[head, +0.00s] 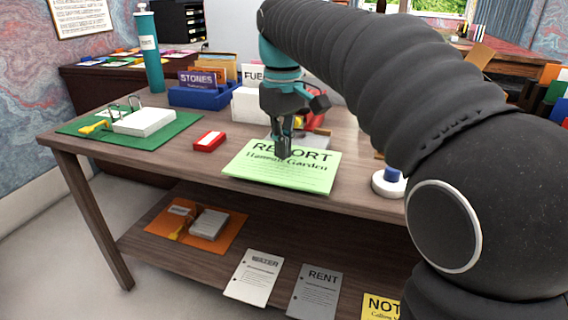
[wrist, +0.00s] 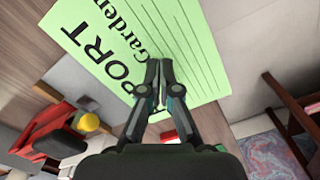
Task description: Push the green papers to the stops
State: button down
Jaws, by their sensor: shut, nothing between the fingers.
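The green papers (head: 300,180), headed "REPORT", lie flat near the front edge of the desk. They also show in the wrist view (wrist: 190,40), tilted in the picture. My gripper (head: 283,154) points down over the back part of the papers, with its fingers together and empty. In the wrist view the fingertips (wrist: 159,64) are over the papers; I cannot tell whether they touch. A red device with a grey base (wrist: 40,143) stands beyond the papers' top edge, partly hidden behind my gripper in the head view. I cannot clearly make out the stops.
A small red box (head: 209,141) lies left of the papers. A white round base with a blue knob (head: 388,181) stands to the right. A green mat (head: 78,126) with a white block is further left. A blue file holder (head: 198,95) stands at the back.

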aim_at(269, 180)
jog(key=shift+f+b, duration=0.5)
jog(key=shift+f, duration=0.4)
dwell(0.8)
jog(key=shift+r+p, duration=0.65)
jog(key=shift+p, duration=0.15)
jog(key=shift+s+a+b, duration=0.25)
jog(key=shift+s+a, duration=0.3)
jog(key=shift+s, duration=0.9)
jog(key=shift+s+a+b, duration=0.25)
jog(key=shift+s+a, duration=0.25)
jog(key=shift+s, duration=1)
jog(key=shift+s+a+b, duration=0.25)
jog(key=shift+s+a, duration=0.3)
jog(key=shift+s, duration=0.9)
jog(key=shift+f+b, duration=0.85)
jog(key=shift+f, duration=0.5)
jog(key=shift+w+d+p, duration=0.25)
jog(key=shift+w+p, duration=0.2)
jog(key=shift+w, duration=0.35)
